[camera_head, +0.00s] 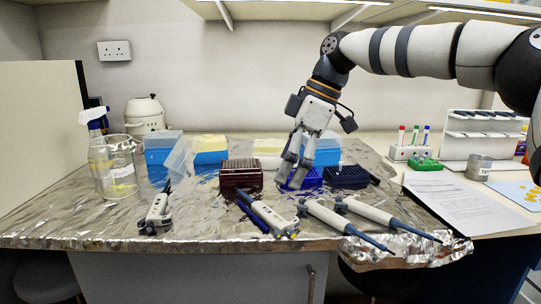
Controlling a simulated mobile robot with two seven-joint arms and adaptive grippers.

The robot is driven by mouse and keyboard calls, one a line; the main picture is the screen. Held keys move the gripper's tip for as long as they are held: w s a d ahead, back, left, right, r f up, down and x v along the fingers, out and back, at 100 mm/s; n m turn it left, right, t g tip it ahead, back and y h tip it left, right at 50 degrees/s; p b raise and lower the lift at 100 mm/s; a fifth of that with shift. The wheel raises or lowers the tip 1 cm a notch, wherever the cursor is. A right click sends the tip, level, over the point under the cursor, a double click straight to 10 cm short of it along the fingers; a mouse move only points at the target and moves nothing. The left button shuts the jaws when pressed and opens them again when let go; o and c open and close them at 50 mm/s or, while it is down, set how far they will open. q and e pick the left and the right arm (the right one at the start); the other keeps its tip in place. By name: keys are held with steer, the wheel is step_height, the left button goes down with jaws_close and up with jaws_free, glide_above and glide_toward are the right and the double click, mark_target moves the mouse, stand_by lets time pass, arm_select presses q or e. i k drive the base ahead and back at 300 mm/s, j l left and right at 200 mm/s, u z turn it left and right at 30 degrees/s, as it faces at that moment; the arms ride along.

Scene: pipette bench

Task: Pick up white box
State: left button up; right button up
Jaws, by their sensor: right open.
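My right gripper (291,180) comes down from the upper right, pointing down, with its fingers at the small blue rack (310,182) in the middle of the bench. The jaws are open; I cannot tell whether they touch the rack. No plain all-white box shows clearly, so I cannot tell for sure which is the white box. My left gripper is not in view.
Blue boxes (160,157) stand at the back left, with a tilted clear lid (180,160) nearby. A blue box (328,150) stands behind the gripper. A glass beaker (114,170) is at left. Several pipettes (262,213) lie in front. Papers (445,200) lie at right.

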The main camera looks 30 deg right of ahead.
mark_target(268, 163)
steer(key=i+l, duration=0.95)
steer(key=i, duration=0.1)
